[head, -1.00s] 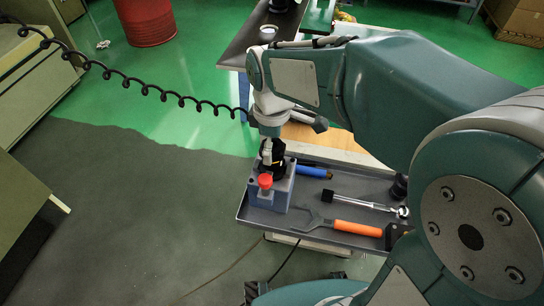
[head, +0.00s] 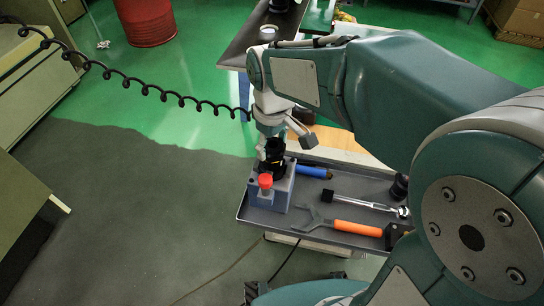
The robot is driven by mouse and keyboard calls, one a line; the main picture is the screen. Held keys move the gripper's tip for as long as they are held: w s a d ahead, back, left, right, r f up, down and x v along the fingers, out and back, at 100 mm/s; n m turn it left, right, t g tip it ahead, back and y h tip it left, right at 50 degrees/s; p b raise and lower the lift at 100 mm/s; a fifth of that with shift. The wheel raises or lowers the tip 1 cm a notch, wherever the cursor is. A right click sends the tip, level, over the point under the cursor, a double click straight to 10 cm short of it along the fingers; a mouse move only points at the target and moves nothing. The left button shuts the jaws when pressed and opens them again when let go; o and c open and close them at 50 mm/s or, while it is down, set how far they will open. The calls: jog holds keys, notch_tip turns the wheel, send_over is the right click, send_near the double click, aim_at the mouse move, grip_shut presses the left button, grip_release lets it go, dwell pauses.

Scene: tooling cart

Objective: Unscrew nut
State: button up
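A blue-grey block (head: 282,193) stands at the left end of the cart's grey tray. A red cap-like piece (head: 265,181) sits on its near side and may be the nut, but I cannot tell. My gripper (head: 270,160) points down over the back part of the block, just behind the red piece. Its dark fingers are close to the block's top. What lies between them is hidden, and I cannot see whether they are open or shut.
The grey tray (head: 262,220) holds an orange-handled wrench (head: 350,228), a ratchet (head: 365,203) and a blue-handled tool (head: 313,172). A dark bench (head: 245,45) stands behind. A coiled black cable (head: 160,92) hangs at left. The floor left of the cart is clear.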

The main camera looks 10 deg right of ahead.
jog(key=shift+f, duration=0.1)
jog(key=shift+c, duration=0.5)
jog(key=n, duration=0.5)
jog(key=shift+s+n, duration=0.1)
jog(key=shift+n, duration=0.2)
jog(key=n, duration=0.6)
jog(key=shift+n, duration=0.4)
jog(key=n, duration=0.5)
jog(key=shift+s+d+n, duration=0.1)
jog(key=shift+n, duration=0.2)
